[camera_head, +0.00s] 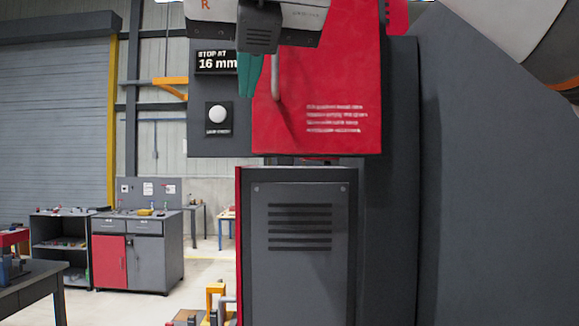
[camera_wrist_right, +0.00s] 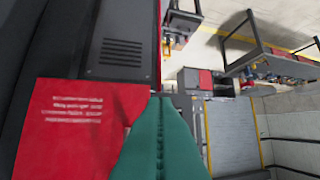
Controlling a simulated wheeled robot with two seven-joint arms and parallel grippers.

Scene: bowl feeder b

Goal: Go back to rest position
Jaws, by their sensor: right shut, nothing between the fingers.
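My right gripper (camera_head: 250,76) shows at the top of the head view, with teal fingers pointing down in front of the machine. Its fingers are shut together with nothing between them; they also fill the lower middle of the right wrist view (camera_wrist_right: 158,120). Behind and beside them is the machine's red panel (camera_head: 340,95) with a grey handle (camera_head: 275,90) and white text. The red panel also shows at the lower left of the wrist view (camera_wrist_right: 65,130). I cannot tell whether the fingers touch the panel. My left gripper is not in view.
A dark panel with a "STOP AT 16 mm" display (camera_head: 216,62) and a white round button (camera_head: 217,114) is left of the fingers. A grey vented cabinet (camera_head: 300,270) stands below. A workbench (camera_head: 150,250) and roller door (camera_head: 50,120) are farther back left. Open floor lies between.

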